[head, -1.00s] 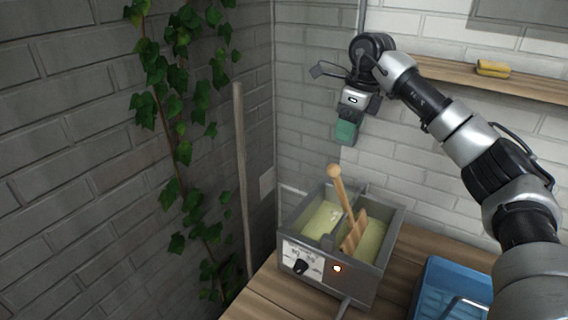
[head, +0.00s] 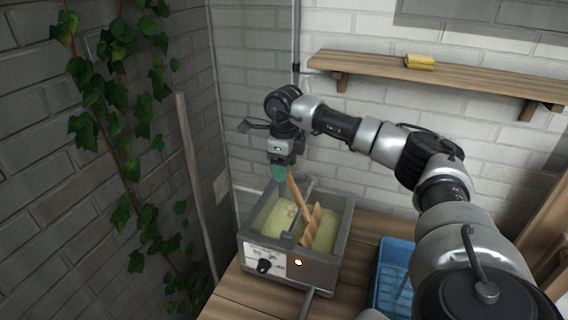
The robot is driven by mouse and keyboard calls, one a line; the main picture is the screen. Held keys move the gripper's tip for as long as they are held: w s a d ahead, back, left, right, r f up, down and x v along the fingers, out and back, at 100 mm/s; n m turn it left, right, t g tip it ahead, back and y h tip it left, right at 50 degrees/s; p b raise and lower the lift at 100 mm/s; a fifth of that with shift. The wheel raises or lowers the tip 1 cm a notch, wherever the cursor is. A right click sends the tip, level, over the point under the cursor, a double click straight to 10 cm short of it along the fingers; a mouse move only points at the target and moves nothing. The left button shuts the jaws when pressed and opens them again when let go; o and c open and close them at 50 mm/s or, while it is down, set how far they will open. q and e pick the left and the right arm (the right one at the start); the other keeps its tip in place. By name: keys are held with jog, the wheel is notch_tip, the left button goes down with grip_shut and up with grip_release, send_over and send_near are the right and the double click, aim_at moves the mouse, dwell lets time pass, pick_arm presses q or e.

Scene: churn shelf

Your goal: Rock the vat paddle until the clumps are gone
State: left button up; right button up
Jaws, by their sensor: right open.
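The handle's knob is hidden behind or between the fingers. My left gripper is out of view.
A blue crate (head: 385,282) stands on the counter (head: 335,300) right of the vat. A wooden shelf (head: 380,68) with a yellow sponge (head: 420,61) is on the back wall. A pole (head: 194,180) and ivy (head: 118,130) are at the left.

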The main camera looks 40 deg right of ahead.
jog(key=shift+f, duration=0.4)
grip_shut()
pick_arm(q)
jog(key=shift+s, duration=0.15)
